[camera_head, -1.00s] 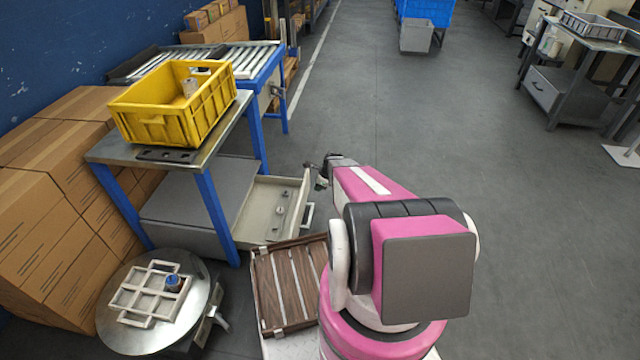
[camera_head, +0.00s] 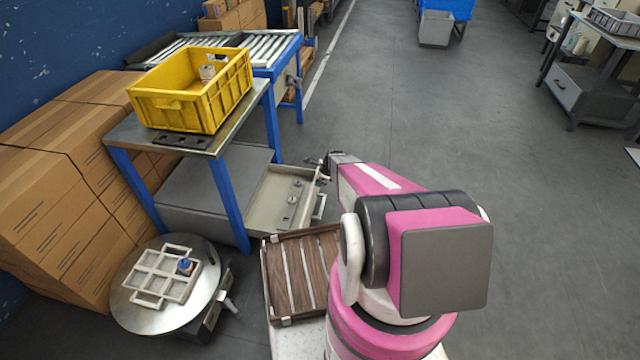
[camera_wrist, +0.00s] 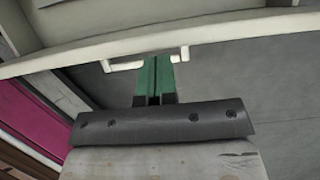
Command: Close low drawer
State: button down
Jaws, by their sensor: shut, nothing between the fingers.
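The low drawer (camera_head: 268,207) under the blue-legged table stands pulled out, with a few small metal parts on its floor. My gripper (camera_head: 326,163) is by the drawer's front at its far end, small in the head view. In the wrist view, the green fingers (camera_wrist: 155,80) are pressed together with nothing between them. They point at the pale drawer front (camera_wrist: 70,55) and overlap its white handle (camera_wrist: 125,65). I cannot tell whether they touch it.
A yellow crate (camera_head: 190,112) stands on the table top (camera_head: 125,130). A round stand (camera_head: 125,310) with a white grid tray (camera_head: 150,290) is at lower left. A brown slatted tray (camera_head: 300,275) lies beside my arm. Cardboard boxes (camera_head: 50,200) line the wall. The floor to the right is open.

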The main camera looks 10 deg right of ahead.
jog(key=shift+a, duration=0.1)
jog(key=w+a, duration=0.4)
jog(key=a, duration=0.6)
jog(key=w+a, duration=0.5)
jog(key=a, duration=0.5)
jog(key=shift+w+a, duration=0.15)
jog(key=shift+a, duration=0.05)
